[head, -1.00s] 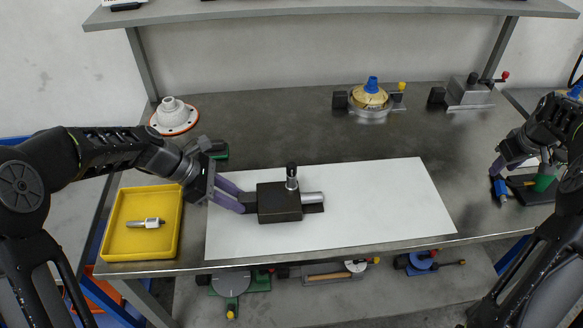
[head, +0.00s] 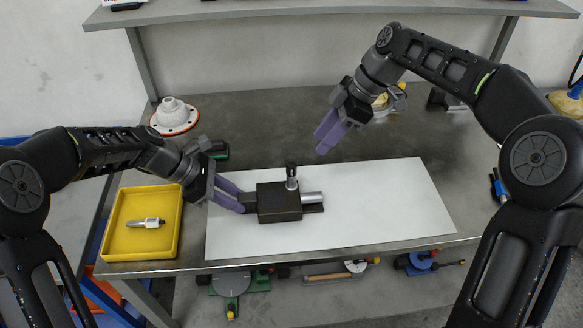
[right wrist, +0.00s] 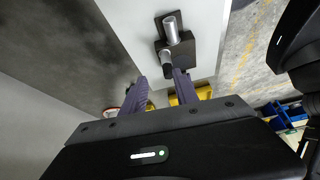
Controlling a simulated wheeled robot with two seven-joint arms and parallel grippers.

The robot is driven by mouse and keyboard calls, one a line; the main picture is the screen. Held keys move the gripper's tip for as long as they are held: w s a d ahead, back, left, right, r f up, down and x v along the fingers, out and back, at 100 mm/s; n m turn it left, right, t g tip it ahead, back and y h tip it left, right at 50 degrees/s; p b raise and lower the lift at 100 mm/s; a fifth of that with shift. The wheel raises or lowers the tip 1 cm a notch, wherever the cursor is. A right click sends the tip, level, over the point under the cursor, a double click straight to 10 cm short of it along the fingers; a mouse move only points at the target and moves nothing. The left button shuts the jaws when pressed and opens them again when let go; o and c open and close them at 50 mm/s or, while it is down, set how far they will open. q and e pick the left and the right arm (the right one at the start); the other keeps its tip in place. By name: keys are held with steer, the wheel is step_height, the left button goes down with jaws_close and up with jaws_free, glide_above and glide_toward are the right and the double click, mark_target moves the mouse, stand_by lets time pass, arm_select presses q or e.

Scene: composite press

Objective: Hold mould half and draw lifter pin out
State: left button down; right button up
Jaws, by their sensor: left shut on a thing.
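The mould half (head: 278,208) is a dark block lying on the white mat. My left gripper (head: 241,203) is shut on the tab at its left end. A silver pin with a dark top (head: 292,178) stands upright at the block's back edge. A silver cylinder (head: 313,198) lies level at its right end. I cannot tell for certain which is the lifter pin. My right gripper (head: 328,136) is open and empty, above and behind the block to the right. The right wrist view shows the block (right wrist: 184,48) beyond its parted fingers (right wrist: 172,92).
A yellow tray (head: 113,240) at the left holds a silver pin-like part (head: 147,223). A white flanged part (head: 173,115) stands at the back left. The white mat (head: 400,205) is bare to the right of the block. A shelf (head: 330,8) runs above the table's back.

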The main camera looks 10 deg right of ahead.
mark_target(295, 164)
steer(key=shift+s+a+r+n, duration=0.2)
steer(key=shift+s+a+n, duration=0.05)
steer(key=shift+a, duration=0.3)
steer(key=shift+s+a+r+n, duration=0.2)
steer(key=shift+a+n, duration=0.05)
steer(key=shift+a, duration=0.25)
steer(key=shift+x, duration=4.55)
steer(key=shift+s, duration=0.15)
steer(key=shift+r, duration=0.1)
steer(key=shift+c, duration=0.2)
jaws_close()
